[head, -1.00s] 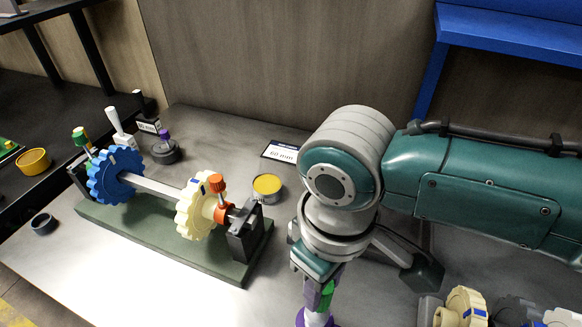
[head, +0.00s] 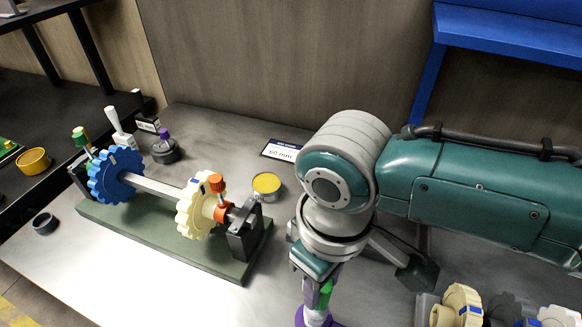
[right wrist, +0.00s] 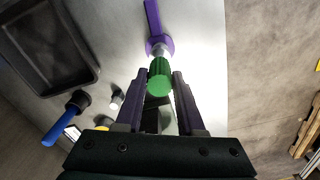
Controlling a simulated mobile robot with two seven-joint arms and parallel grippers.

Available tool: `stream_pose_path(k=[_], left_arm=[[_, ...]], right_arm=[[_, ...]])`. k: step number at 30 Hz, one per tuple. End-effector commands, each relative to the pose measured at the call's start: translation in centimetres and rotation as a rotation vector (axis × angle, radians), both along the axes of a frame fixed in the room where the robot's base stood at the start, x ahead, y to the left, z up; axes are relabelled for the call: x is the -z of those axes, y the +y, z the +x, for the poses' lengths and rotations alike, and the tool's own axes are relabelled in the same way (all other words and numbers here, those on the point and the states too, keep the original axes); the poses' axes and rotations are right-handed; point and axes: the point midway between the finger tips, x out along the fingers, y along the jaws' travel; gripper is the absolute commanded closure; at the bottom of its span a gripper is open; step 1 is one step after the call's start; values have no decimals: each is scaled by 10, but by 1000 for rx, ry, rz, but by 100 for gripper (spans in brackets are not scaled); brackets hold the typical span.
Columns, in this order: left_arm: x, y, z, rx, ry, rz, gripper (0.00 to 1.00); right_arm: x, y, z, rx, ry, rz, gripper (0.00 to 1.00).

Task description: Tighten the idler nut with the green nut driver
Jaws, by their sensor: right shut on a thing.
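My right gripper (head: 318,290) hangs low in the head view, below the wrist of the teal arm. In the right wrist view its purple fingers (right wrist: 163,84) are shut on the green handle (right wrist: 159,78) of the nut driver. The green also shows between the fingers in the head view (head: 326,293). Beyond the handle are a purple disc and bar (right wrist: 158,44); I cannot tell whether they touch the driver. The axle stand (head: 165,237) carries a blue gear (head: 115,177) and a cream gear (head: 193,211) on a shaft. I cannot single out the idler nut.
An orange clamp (head: 221,212) sits beside the cream gear. A yellow-topped tin (head: 266,186) and a label card (head: 281,150) lie behind the stand. More wheels (head: 461,303) stand at lower right. A dark tray (right wrist: 40,45) and blue-handled tool (right wrist: 64,120) show in the wrist view.

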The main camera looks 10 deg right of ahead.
Motion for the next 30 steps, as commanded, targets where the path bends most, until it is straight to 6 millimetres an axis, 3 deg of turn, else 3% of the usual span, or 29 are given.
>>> stream_pose_path(k=[30], left_arm=[[19, 0, 0, -1, 1, -1, 0]], right_arm=[[23, 0, 0, 0, -1, 1, 100]])
